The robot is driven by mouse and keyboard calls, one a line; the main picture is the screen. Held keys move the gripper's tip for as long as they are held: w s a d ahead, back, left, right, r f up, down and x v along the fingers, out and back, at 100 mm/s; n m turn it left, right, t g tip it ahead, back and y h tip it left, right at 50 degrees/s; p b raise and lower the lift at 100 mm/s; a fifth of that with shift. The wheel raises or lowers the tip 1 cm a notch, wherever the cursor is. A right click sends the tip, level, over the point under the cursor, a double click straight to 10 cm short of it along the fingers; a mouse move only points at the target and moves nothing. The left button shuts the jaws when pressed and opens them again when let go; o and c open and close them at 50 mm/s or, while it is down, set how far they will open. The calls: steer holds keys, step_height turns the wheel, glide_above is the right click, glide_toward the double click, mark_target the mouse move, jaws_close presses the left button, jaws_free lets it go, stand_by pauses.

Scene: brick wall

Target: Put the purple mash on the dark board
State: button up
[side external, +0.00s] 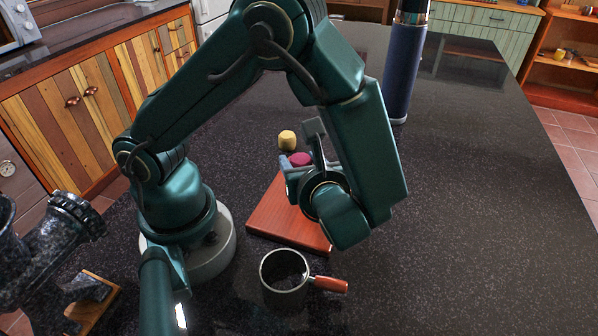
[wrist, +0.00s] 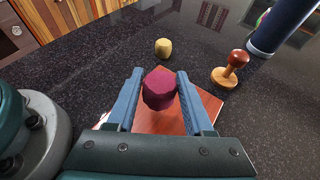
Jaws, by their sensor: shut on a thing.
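The purple mash (side external: 300,159) is a small rounded magenta lump. In the wrist view the purple mash (wrist: 159,90) sits between the two blue-grey fingers of my gripper (wrist: 160,74). My gripper (side external: 299,150) is shut on it in the side view, near the far end of the board. The dark board (side external: 285,221) is a flat reddish-brown slab on the counter. In the wrist view the board (wrist: 151,122) shows behind and below the mash. My gripper hides part of the board. I cannot tell how high the mash is above it.
A yellow lump (side external: 287,140) stands beyond the board. A dark blue flask (side external: 401,75) stands farther back. A tamper with a wooden knob (wrist: 232,68) stands right of the board in the wrist view. A metal cup with a wooden handle (side external: 284,278) is nearest. The counter's right side is clear.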

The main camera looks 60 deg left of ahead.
steer(key=shift+w+d+f, duration=0.3)
steer(key=shift+d+f, duration=0.05)
steer(key=shift+d, duration=0.15)
steer(key=shift+f, duration=2)
steer(key=shift+f, duration=0.15)
steer(key=o, duration=1)
